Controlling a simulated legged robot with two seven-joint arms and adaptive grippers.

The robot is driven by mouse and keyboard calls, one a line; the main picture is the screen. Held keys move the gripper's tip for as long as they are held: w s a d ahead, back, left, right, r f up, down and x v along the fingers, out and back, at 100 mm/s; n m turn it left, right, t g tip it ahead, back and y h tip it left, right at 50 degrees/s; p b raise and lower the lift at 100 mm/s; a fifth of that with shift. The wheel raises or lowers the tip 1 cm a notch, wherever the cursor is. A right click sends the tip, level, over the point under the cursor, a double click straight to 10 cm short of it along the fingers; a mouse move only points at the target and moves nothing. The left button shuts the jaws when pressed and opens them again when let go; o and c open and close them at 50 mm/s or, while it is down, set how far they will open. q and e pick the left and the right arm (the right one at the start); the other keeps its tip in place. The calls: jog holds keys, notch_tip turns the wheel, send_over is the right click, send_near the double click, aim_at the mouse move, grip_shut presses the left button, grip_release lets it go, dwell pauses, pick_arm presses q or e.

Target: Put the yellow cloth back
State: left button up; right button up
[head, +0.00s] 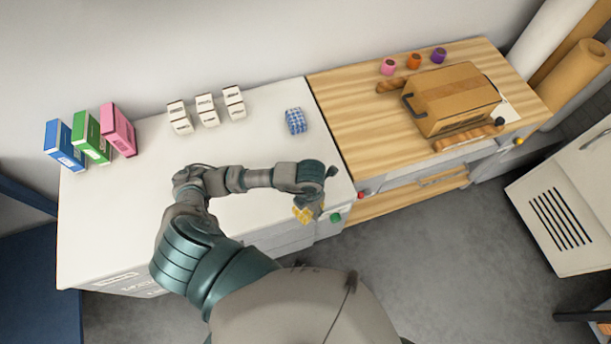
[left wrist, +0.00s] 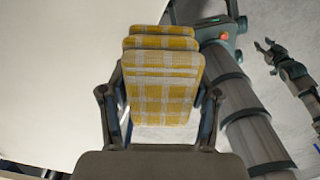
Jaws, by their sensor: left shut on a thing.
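The yellow cloth (head: 302,214) is a folded, yellow and white checked pad. My left gripper (head: 317,200) is shut on it at the front edge of the white worktop (head: 150,225). In the left wrist view the cloth (left wrist: 160,85) stands between my two fingers, its folded layers showing, beside the worktop's edge with grey floor beyond. A blue checked cloth (head: 295,121) lies on the worktop, behind my left arm. My right gripper (left wrist: 271,50) shows only in the left wrist view, at the right, apart from everything, with its fingers spread and empty.
Blue, green and pink boxes (head: 118,130) stand at the worktop's left end, with several small white labelled blocks (head: 207,110) nearby. The wooden top (head: 345,100) at right bears a brown case (head: 455,97) and small coloured rolls (head: 414,61). Green (head: 336,217) and red (head: 361,195) knobs sit along the front.

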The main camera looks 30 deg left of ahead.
pick_arm(q)
jog(key=n, duration=0.1)
jog(key=s+n, duration=0.1)
jog(key=n, duration=0.1)
jog(key=shift+s+d+f, duration=0.15)
jog(key=shift+s+f, duration=0.1)
jog(key=shift+s, duration=0.05)
jog(key=shift+n, duration=0.5)
jog(key=w+a, duration=0.2)
jog(key=w, duration=0.2)
jog(key=w+a+f+p, duration=0.1)
jog(key=w+a, duration=0.2)
jog(key=w, duration=0.2)
jog(key=w+a, duration=0.3)
jog(key=w, duration=0.1)
jog(key=shift+w+a+f, duration=0.2)
jog(key=shift+w+f, duration=0.05)
jog(key=shift+f, duration=0.05)
notch_tip(320, 180, down, 3)
jog(key=shift+r+p, duration=0.1)
jog(key=shift+p, duration=0.3)
jog(key=shift+f, duration=0.35)
jog(key=shift+a, duration=0.1)
jog(key=shift+f, duration=0.1)
jog(key=o, duration=1.1)
